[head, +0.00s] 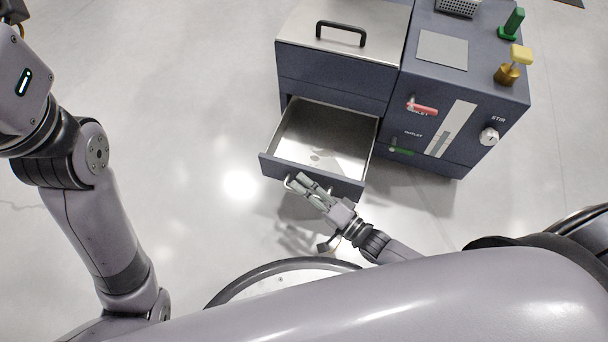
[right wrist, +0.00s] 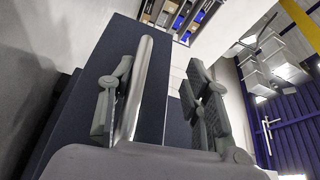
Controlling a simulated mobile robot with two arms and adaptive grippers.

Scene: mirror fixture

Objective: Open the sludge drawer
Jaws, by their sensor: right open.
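The sludge drawer (head: 322,140) is a dark-fronted, grey-lined drawer low in the blue-grey cabinet (head: 335,82). It stands well out from the cabinet, and its inside shows bare metal with a few faint marks. My right gripper (head: 299,184) is at the drawer front, by its pale bar handle (head: 287,182). In the right wrist view the handle bar (right wrist: 142,80) runs between the open fingers (right wrist: 160,92), close to the left finger and apart from the right one. My left arm shows at the left of the head view, but its gripper is out of frame.
The cabinet top has a lid with a black handle (head: 341,31). To its right are a red lever (head: 424,108), a green lever (head: 402,151), a white STIR knob (head: 488,137) and a brass piece with a yellow handle (head: 508,74). The floor left of the drawer is clear.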

